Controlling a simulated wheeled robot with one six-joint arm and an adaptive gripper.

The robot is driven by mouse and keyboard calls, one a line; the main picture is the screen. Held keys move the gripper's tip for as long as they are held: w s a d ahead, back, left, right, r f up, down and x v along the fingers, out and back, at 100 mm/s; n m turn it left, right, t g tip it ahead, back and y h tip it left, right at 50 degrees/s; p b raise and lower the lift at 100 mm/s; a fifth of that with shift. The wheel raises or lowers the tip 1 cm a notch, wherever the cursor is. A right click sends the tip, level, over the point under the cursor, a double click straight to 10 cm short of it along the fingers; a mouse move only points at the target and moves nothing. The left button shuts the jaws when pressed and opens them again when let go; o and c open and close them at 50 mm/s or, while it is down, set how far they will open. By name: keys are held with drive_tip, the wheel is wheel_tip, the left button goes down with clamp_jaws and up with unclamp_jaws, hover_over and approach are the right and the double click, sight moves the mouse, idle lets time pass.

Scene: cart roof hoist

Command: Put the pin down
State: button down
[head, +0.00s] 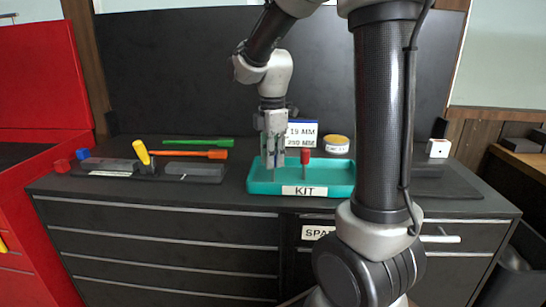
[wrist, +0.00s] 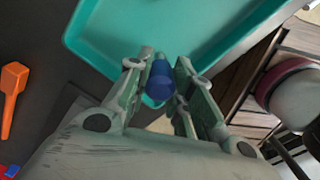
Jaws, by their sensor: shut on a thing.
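My gripper (head: 273,160) points down over the left part of the teal tray (head: 330,190) labelled KIT. It is shut on a blue pin (wrist: 160,80), whose round head shows between the fingers in the wrist view. In the head view the fingers mostly hide this pin. I cannot tell whether its lower end touches the tray floor. A red-headed pin (head: 305,156) stands upright in the tray, to the right of my gripper. The tray also fills the upper middle of the wrist view (wrist: 225,30).
A green tool (head: 198,142) and an orange tool (head: 205,154) lie left of the tray, with a yellow-handled tool (head: 142,152) farther left. A white sign (head: 301,133) and a yellow-lidded tub (head: 337,144) stand behind the tray. My arm column blocks the view at right.

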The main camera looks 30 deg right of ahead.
drive_tip(key=shift+f, duration=0.1)
drive_tip(key=c, duration=1.3)
unclamp_jaws()
drive_tip(key=shift+o, duration=0.2)
wheel_tip(320, 180, up, 12)
drive_tip(key=s+f+m+t, duration=0.2)
drive_tip(key=s+m, duration=0.6)
drive_tip(key=s, duration=0.1)
drive_tip(key=s+d+f+m+t, duration=0.1)
drive_tip(key=s+f+m+t, duration=0.1)
drive_tip(key=s+m, duration=0.6)
drive_tip(key=shift+s+f+m, duration=0.3)
drive_tip(key=shift+s+f, duration=0.3)
drive_tip(key=shift+s, duration=0.35)
drive_tip(key=shift+d, duration=0.1)
